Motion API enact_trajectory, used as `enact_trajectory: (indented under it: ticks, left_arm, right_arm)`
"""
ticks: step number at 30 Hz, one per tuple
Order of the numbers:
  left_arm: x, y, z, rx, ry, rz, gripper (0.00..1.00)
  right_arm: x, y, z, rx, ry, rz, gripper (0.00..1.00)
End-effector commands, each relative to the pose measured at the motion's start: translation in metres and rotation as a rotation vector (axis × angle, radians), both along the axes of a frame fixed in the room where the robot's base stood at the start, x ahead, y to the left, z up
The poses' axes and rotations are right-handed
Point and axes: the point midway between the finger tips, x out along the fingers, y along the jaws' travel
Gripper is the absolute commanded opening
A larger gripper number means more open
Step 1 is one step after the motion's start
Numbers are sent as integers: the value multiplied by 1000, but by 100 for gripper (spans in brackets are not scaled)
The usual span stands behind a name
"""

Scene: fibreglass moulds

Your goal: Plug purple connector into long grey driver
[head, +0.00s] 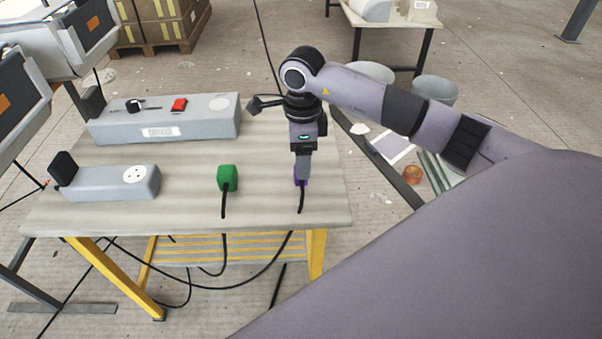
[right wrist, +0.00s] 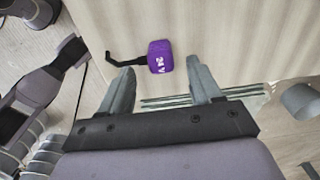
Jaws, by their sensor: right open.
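The purple connector (head: 299,183) lies on the table near its right front edge, with a black cable hanging over the edge. In the head view my right gripper (head: 303,170) mostly hides it. In the right wrist view the connector (right wrist: 160,57) shows "24 V" in white. There my right gripper (right wrist: 161,78) is open, its two fingers apart, with the connector just beyond the fingertips, roughly centred between them. I cannot tell whether they touch. The long grey driver (head: 205,117) lies at the back left of the table, with a red switch on top. My left gripper is not in view.
A green connector (head: 227,178) with a black cable stands mid-table. A shorter grey box (head: 110,184) with a round socket sits at the front left. Grey machines with orange squares stand at the far left. The table (head: 190,215) is clear between the connectors.

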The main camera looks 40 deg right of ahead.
Motion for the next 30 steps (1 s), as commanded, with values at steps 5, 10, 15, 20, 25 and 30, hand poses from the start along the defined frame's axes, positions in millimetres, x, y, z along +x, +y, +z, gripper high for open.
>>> enact_trajectory:
  ticks: [5, 10, 15, 20, 25, 30]
  left_arm:
    - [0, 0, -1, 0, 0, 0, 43]
    - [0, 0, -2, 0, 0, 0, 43]
    - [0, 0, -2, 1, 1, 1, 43]
    - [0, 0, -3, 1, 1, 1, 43]
    - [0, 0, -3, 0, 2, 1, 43]
    - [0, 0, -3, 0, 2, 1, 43]
  right_arm:
    - [1, 1, -21, 1, 6, -1, 64]
    - [2, 1, -46, 1, 3, -1, 64]
    - [2, 1, -51, 1, 1, 0, 64]
    - [2, 1, -51, 1, 1, 0, 64]
    - [2, 1, -50, 1, 1, 0, 25]
    - [2, 1, -50, 0, 0, 0, 11]
